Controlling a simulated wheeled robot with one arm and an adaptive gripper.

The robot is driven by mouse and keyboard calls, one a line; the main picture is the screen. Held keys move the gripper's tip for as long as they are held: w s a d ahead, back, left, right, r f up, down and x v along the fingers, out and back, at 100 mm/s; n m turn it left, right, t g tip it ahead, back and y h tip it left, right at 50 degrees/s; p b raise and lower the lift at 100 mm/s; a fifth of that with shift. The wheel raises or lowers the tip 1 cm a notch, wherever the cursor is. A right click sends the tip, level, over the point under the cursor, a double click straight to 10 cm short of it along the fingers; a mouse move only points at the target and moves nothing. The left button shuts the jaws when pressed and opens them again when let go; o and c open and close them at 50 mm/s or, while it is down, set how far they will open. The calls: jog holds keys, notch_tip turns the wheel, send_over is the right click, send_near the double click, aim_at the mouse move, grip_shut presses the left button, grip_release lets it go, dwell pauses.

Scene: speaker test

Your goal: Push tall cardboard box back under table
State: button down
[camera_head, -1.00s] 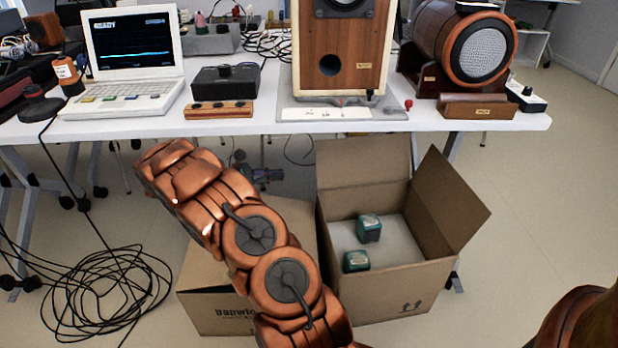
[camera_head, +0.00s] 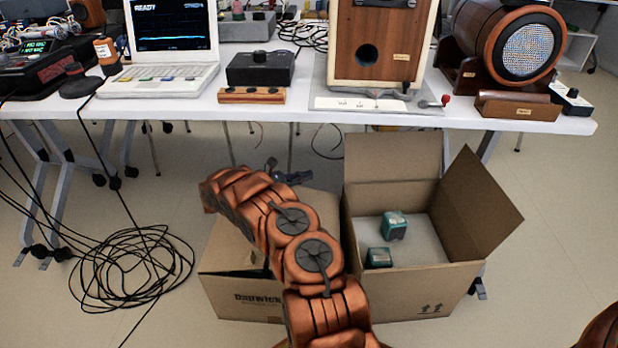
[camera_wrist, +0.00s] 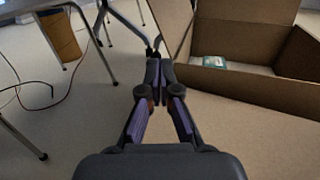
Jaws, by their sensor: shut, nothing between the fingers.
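Two cardboard boxes stand side by side on the floor at the table's front. The left box (camera_head: 235,283) has printed lettering on its front, and my arm hides much of it. The right box (camera_head: 425,300) is open, flaps up, with two green items (camera_head: 394,226) inside. I cannot tell which is the taller. My gripper (camera_head: 288,176) is by the left box's far edge. In the wrist view my gripper (camera_wrist: 160,70) is shut and empty. A flat cardboard surface (camera_wrist: 235,125) lies at its right, with the open box (camera_wrist: 240,88) beyond. Contact cannot be told.
The white table (camera_head: 200,108) carries a laptop (camera_head: 170,45), a wooden speaker (camera_head: 385,50) and a round speaker (camera_head: 510,45). Coiled black cable (camera_head: 130,270) lies on the floor at left. Table legs (camera_head: 55,190) stand there too.

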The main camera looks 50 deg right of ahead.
jog(key=b+x, duration=0.4)
jog(key=x, duration=0.7)
jog(key=shift+d, duration=0.2)
jog(key=shift+s, duration=0.1)
